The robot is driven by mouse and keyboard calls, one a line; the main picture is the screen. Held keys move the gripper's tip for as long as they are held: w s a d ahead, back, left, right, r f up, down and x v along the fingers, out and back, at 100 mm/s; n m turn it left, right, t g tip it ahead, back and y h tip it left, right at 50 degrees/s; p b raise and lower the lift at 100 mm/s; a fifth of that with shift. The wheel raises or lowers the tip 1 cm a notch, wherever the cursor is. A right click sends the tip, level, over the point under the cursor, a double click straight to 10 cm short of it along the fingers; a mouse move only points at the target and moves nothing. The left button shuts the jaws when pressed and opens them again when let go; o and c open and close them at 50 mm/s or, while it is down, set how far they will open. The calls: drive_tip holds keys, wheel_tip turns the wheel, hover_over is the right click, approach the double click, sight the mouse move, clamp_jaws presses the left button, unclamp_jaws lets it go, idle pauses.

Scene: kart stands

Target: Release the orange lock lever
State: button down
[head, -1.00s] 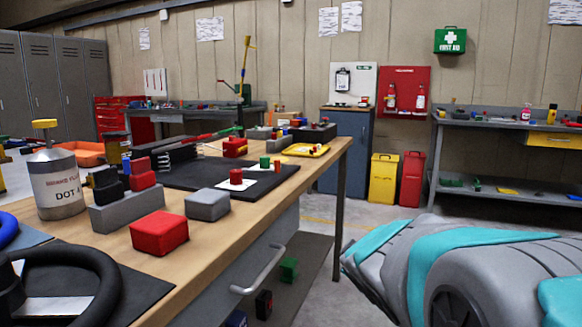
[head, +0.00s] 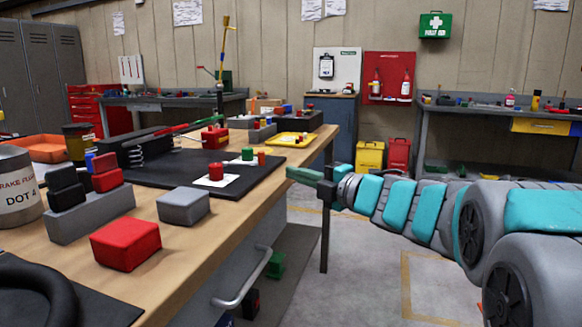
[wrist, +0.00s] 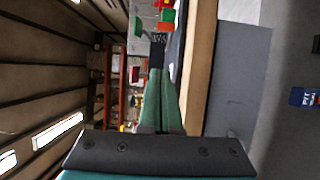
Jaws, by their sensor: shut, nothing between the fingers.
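My gripper (head: 290,173) has green fingers and is held out level at the right edge of the workbench, at about tabletop height. The fingers are shut together and empty; they also show in the wrist view (wrist: 159,75). I cannot pick out an orange lock lever for certain. A tall thin upright with a yellow-orange top (head: 224,45) stands toward the back, well away from my gripper.
The wooden workbench (head: 160,255) fills the left, with a red block (head: 125,244), a grey block (head: 183,206) and a black mat (head: 250,176) on it. A yellow tray (head: 291,139) sits near its far end. The floor (head: 370,270) to the right is clear.

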drive_tip(key=x, duration=0.9)
drive_tip(key=shift+w+a+f+p, duration=0.1)
drive_tip(key=shift+w+a+p, duration=0.1)
drive_tip(key=shift+a+p, duration=0.1)
drive_tip(key=shift+w+d, duration=0.2)
drive_tip(key=shift+w, duration=0.85)
drive_tip(key=shift+w+p, duration=0.35)
drive_tip(key=shift+w, duration=0.5)
drive_tip(key=shift+w+d+p, duration=0.2)
drive_tip(key=shift+w+p, duration=0.1)
drive_tip(key=shift+w, duration=0.6)
drive_tip(key=shift+w+d, duration=0.1)
drive_tip(key=shift+w, duration=0.1)
drive_tip(key=shift+r, duration=0.2)
